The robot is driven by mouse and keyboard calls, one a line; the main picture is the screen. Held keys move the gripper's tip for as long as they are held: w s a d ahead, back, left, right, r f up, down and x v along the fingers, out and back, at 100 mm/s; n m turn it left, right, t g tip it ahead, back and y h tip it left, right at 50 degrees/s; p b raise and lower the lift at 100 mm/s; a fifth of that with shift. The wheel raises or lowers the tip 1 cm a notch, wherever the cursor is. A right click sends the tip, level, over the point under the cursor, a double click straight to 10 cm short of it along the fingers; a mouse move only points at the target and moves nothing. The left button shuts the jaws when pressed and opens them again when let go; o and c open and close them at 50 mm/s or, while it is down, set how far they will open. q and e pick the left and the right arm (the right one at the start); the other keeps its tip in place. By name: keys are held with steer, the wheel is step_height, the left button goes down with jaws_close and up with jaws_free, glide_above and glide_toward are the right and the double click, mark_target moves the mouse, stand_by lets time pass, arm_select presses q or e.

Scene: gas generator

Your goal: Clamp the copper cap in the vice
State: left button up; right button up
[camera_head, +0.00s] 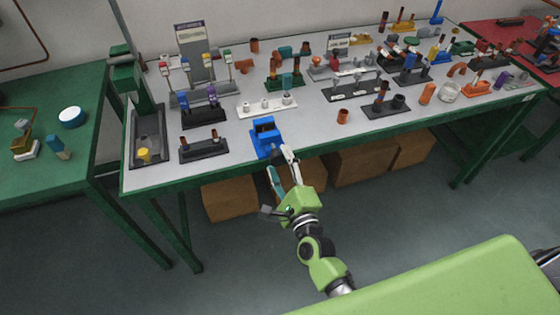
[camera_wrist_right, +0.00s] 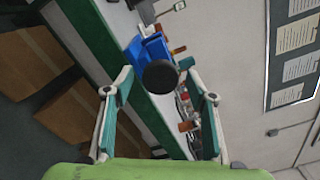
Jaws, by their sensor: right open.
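A blue vice (camera_head: 265,141) stands at the front edge of the grey table, left of centre in the head view. In the wrist view the blue vice (camera_wrist_right: 147,49) shows beyond a dark round knob (camera_wrist_right: 160,77), apparently its handle. My right gripper (camera_head: 281,161) is just in front of the vice at the table edge, open. In the wrist view its fingers stand apart on either side of the knob, with nothing gripped. A small copper cylinder (camera_head: 343,116), which looks like the copper cap, stands on the table right of the vice. My left gripper is out of view.
A dark fixture with two posts (camera_head: 203,150) stands left of the vice, a white block with pegs (camera_head: 266,106) behind it. A dark fixture (camera_head: 384,107) is right of the copper cylinder. The table front between vice and cylinder is clear. Cardboard boxes (camera_head: 230,199) are below.

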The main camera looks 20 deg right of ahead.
steer(key=n+p, duration=0.1)
steer(key=n, duration=0.1)
steer(key=shift+r+n+p, duration=0.2)
steer(key=shift+n+p, duration=0.2)
steer(key=n, duration=0.2)
steer(key=shift+f+n+p, duration=0.1)
steer(key=shift+n+p, duration=0.3)
steer(key=c, duration=1.1)
steer(key=shift+f, duration=0.1)
steer(key=shift+m+b, duration=0.35)
steer(key=shift+m, duration=1.05)
steer(key=shift+m+b, duration=0.45)
steer(key=shift+m, duration=0.95)
